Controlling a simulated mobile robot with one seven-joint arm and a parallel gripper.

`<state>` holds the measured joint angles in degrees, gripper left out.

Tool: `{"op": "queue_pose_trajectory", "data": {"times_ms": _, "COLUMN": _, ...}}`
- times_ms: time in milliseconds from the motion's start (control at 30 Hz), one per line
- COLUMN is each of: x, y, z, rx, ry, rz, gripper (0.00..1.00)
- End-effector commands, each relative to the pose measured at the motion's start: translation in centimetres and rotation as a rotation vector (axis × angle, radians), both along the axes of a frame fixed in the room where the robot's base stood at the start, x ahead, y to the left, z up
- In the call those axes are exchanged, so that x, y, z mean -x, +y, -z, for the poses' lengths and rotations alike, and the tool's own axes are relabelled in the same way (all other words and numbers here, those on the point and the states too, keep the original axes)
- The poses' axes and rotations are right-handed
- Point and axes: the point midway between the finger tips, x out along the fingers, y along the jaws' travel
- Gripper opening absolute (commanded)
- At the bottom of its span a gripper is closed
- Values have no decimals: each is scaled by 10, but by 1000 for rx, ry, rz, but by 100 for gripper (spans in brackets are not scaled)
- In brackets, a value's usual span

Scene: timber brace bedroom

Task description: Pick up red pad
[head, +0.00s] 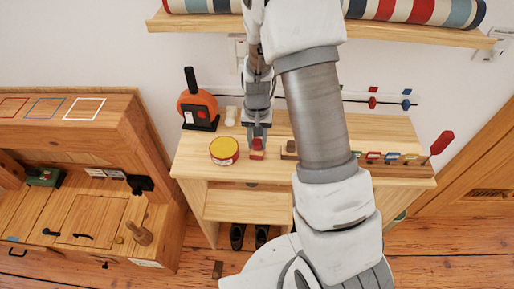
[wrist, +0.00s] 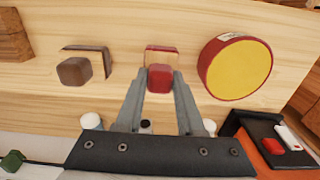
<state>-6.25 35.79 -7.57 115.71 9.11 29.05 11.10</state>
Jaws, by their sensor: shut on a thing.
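The red pad (wrist: 160,77) is a small red block between my fingertips in the wrist view. My gripper (wrist: 160,88) is shut on it, one finger on each side. Directly beyond it is a wooden block with a red face (wrist: 161,54); I cannot tell whether the two touch. In the head view my gripper (head: 258,137) points down at the wooden bench top (head: 205,140), with red (head: 257,144) showing at its tips. The fingers hide part of the pad there.
A yellow-topped red tin (head: 224,151) stands just left of my gripper. A dark brown block (wrist: 74,71) is on the other side. An orange round object with a black handle (head: 197,105) stands at the bench's back left. A shelf (head: 400,30) hangs above.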

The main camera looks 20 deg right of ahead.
Motion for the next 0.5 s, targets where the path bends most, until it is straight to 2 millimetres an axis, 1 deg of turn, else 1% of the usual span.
{"op": "queue_pose_trajectory", "data": {"times_ms": 333, "x": 0, "y": 0, "z": -1, "rx": 0, "ry": -1, "rz": 0, "gripper": 0}}
{"op": "queue_pose_trajectory", "data": {"times_ms": 500, "x": -1, "y": 0, "z": -10, "rx": 0, "ry": -3, "rz": 0, "gripper": 0}}
